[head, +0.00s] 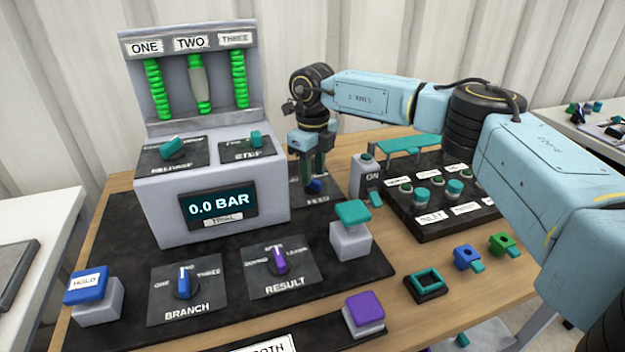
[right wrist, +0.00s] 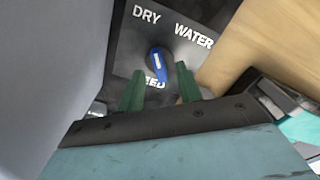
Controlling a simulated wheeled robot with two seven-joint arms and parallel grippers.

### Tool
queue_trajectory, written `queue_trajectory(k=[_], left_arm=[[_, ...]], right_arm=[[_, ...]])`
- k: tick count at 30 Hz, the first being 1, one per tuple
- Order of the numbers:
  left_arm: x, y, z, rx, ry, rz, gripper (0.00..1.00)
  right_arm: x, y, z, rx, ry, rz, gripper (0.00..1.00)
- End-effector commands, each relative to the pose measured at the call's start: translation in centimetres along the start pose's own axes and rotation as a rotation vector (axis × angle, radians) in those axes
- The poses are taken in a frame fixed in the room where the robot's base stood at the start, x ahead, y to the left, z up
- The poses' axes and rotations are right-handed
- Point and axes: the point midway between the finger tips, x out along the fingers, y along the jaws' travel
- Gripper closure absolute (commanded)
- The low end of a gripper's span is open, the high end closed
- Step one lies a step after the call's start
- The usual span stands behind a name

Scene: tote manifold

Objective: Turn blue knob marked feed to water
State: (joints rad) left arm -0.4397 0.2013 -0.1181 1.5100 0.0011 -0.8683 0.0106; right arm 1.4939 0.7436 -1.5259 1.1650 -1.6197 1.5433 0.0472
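The blue feed knob (right wrist: 156,66) sits on a dark plate marked FEED, with DRY at its upper left and WATER at its upper right in the right wrist view. Its white mark is toward the top, roughly between the two words and a little nearer DRY. In the head view the knob (head: 315,186) is partly hidden behind my right gripper (head: 312,172). The right gripper points down at the knob. Its green fingers (right wrist: 160,80) are apart, one on each side of the knob, with gaps visible. Contact cannot be told. My left gripper is not in view.
The grey console (head: 215,205) with a 0.0 BAR display stands left of my right gripper. A grey ON post (head: 364,178) stands close on the right. Branch knob (head: 184,282), result knob (head: 279,261) and a teal button (head: 353,213) are nearer the front.

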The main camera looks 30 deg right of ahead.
Motion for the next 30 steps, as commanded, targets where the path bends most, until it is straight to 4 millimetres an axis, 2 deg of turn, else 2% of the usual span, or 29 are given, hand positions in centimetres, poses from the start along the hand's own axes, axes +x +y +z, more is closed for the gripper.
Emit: queue_trajectory(k=[1,6,15,24,30], left_arm=[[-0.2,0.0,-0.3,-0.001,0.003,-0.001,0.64],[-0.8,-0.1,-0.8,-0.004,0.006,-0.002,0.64],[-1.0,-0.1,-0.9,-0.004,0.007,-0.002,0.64],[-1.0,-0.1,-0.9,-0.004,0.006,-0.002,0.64],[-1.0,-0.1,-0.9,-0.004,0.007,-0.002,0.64]], right_arm=[[0.8,0.0,0.0,0.000,0.000,0.000,0.65],[1.9,0.0,0.0,-0.001,-0.001,0.000,0.65],[2.1,0.0,0.1,-0.001,-0.002,0.000,0.65],[2.1,0.0,0.1,0.000,-0.001,0.000,1.00],[2.0,0.0,0.0,0.003,-0.001,0.000,1.00]])
